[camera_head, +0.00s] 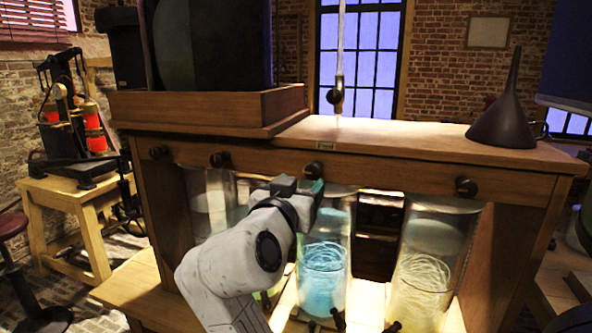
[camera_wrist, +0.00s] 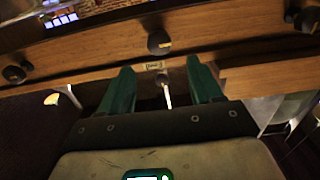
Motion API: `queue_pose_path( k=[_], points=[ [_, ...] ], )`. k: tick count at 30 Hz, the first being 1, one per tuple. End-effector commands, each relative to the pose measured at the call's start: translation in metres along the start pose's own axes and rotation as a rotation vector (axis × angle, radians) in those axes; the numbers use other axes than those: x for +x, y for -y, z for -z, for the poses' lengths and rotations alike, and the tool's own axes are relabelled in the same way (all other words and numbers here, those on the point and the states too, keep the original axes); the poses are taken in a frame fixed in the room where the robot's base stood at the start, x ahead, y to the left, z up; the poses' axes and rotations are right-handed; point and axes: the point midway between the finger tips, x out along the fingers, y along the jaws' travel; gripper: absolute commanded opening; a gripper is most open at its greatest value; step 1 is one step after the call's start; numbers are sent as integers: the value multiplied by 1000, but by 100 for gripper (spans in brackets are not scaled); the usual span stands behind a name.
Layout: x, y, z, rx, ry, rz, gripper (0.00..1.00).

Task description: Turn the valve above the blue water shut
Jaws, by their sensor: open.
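A dark round valve knob (camera_head: 313,170) sits on the wooden front rail above the glass jar of blue water (camera_head: 325,275). My gripper (camera_head: 300,186) is at the rail just below and left of this knob, partly overlapping the jar's top in the head view. In the wrist view, my gripper (camera_wrist: 160,64) has its two green fingers apart with nothing between them. A dark knob (camera_wrist: 159,42) lies past the fingertips, roughly centred on the gap. I cannot tell whether the fingers touch it.
Other knobs sit along the rail at left (camera_head: 220,158) and right (camera_head: 466,187). A jar with pale coils (camera_head: 432,265) stands right of the blue one. A dark funnel (camera_head: 507,115) stands on the cabinet top. A small label plate (camera_head: 326,146) is above the knob.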

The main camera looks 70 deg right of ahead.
Motion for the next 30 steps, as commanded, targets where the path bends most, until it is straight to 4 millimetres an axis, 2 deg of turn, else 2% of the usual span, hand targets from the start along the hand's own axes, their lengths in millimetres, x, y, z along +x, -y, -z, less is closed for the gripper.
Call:
queue_pose_path(
  k=[9, 15, 21, 29, 30],
  points=[
    [57, -1, 1, -4, 4, -3, 64],
    [85, 0, 0, -3, 4, -1, 64],
    [96, 0, -1, -2, 4, 2, 64],
    [97, 0, -2, -2, 4, 3, 64],
    [97, 0, -2, -2, 4, 3, 62]
  ],
)
